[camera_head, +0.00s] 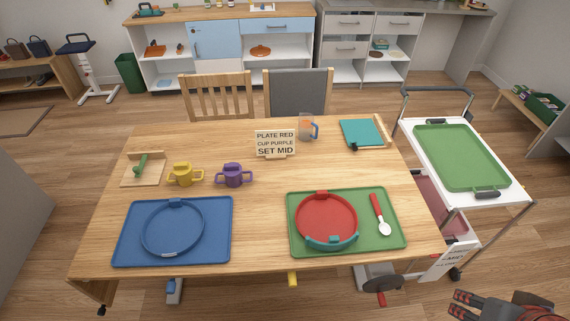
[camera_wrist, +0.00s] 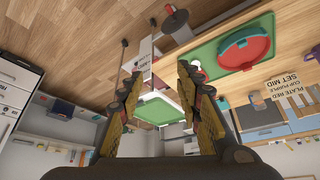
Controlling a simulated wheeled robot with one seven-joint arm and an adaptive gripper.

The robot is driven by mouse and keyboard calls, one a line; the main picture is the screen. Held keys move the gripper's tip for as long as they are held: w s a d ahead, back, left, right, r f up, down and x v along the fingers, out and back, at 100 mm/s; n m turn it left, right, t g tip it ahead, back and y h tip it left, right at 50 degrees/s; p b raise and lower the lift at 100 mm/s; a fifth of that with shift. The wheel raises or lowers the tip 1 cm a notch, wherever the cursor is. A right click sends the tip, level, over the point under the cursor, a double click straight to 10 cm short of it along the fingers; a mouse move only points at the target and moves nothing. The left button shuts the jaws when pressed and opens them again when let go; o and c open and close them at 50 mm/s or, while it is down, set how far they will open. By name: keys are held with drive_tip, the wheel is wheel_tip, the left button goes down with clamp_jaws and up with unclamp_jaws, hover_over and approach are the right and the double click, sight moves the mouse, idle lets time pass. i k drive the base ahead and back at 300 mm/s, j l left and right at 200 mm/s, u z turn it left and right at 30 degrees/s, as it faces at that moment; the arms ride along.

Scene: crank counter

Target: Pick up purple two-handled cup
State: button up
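The purple two-handled cup (camera_head: 234,175) stands upright on the wooden table (camera_head: 256,250), left of centre, with a handle out to each side. A yellow two-handled cup (camera_head: 183,174) stands just left of it. My gripper (camera_head: 482,305) shows at the bottom right corner of the head view, off the table's right side and far from the purple cup. In the wrist view my gripper (camera_wrist: 158,88) has its two fingers wide apart with nothing between them.
A sign (camera_head: 275,143) stands behind the cups. A blue tray with a blue plate (camera_head: 172,227) and a green tray with a red plate (camera_head: 326,219) and spoon (camera_head: 381,214) lie in front. A white cart (camera_head: 509,192) stands at the right. Bare table separates the two trays.

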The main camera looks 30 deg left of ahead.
sight(235, 182)
drive_tip(key=u, duration=1.8)
drive_tip(key=i+j+u, duration=0.15)
drive_tip(key=i+j, duration=0.15)
drive_tip(key=i, duration=0.15)
drive_tip(key=i+j+u, duration=0.1)
drive_tip(key=i+j, duration=0.15)
drive_tip(key=i, duration=0.2)
drive_tip(key=i+j+u, duration=0.15)
drive_tip(key=i, duration=0.3)
